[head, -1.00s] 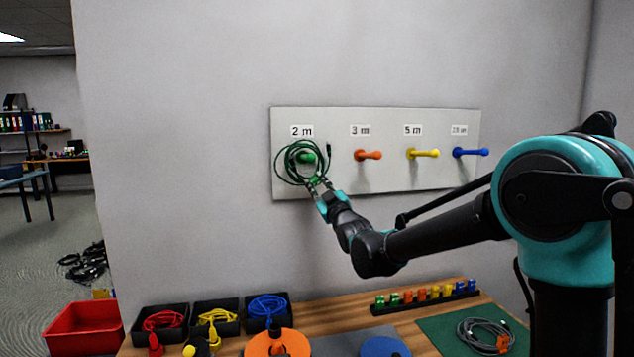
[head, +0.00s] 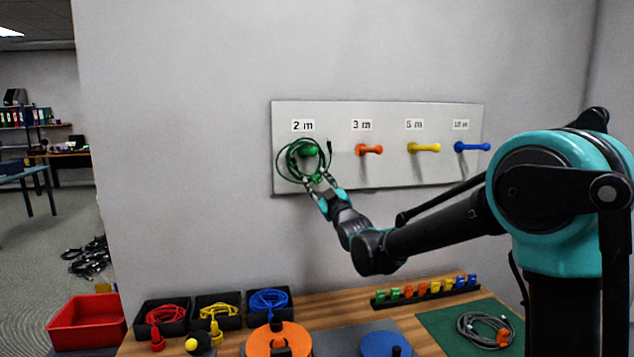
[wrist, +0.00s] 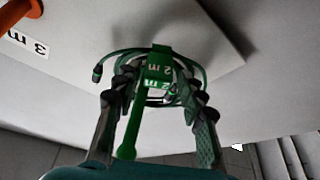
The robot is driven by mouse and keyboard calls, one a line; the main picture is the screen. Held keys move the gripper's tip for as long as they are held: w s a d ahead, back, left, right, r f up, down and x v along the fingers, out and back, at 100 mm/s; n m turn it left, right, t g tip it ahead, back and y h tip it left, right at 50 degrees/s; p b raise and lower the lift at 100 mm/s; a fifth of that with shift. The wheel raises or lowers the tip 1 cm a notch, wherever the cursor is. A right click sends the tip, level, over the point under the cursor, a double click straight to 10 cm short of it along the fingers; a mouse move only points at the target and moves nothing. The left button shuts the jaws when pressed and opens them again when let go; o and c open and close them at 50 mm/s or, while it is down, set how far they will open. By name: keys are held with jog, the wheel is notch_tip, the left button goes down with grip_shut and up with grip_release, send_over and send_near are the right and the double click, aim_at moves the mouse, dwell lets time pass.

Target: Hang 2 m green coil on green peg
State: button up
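The green coil (head: 285,163) is at the pegboard under the "2 m" label, its loops around the green peg (head: 308,150) in the head view. In the wrist view, a green "2 m" tag (wrist: 158,71) and parts of the loops show between and behind my fingers. A green rod with a rounded end, apparently the peg (wrist: 131,128), points toward the camera. My gripper (head: 320,180) is just below the peg at the coil's lower part. Its fingers (wrist: 156,82) stand apart, with gaps beside the tag. Exact contact between coil and peg is hard to see.
Orange (head: 369,149), yellow (head: 424,147) and blue (head: 472,146) pegs stick out to the right. Below, the table holds black bins with red, yellow and blue cables, a clip rack (head: 427,291) and a grey coil (head: 478,328). A red bin (head: 87,322) stands left.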

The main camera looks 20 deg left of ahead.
jog(key=shift+o, duration=0.4)
jog(key=v, duration=1.1)
jog(key=d+f+m+g+h, duration=0.2)
jog(key=d+f+m+h, duration=0.3)
jog(key=d+f, duration=0.7)
jog(key=d+f+m+g+h, duration=0.2)
jog(key=d+f+m+h, duration=0.35)
jog(key=d, duration=0.95)
jog(key=s+d+f+m+g+h, duration=0.2)
jog(key=s+d+f+g, duration=0.2)
jog(key=s+d+f, duration=0.3)
jog(key=s+d+f+m+g+h, duration=0.2)
jog(key=s+d+f+g, duration=0.1)
jog(key=s+d+f, duration=0.5)
jog(key=s+f, duration=0.3)
jog(key=s, duration=0.4)
jog(key=shift+s+d+g, duration=0.25)
jog(key=shift+s+g, duration=0.05)
jog(key=shift+g, duration=0.1)
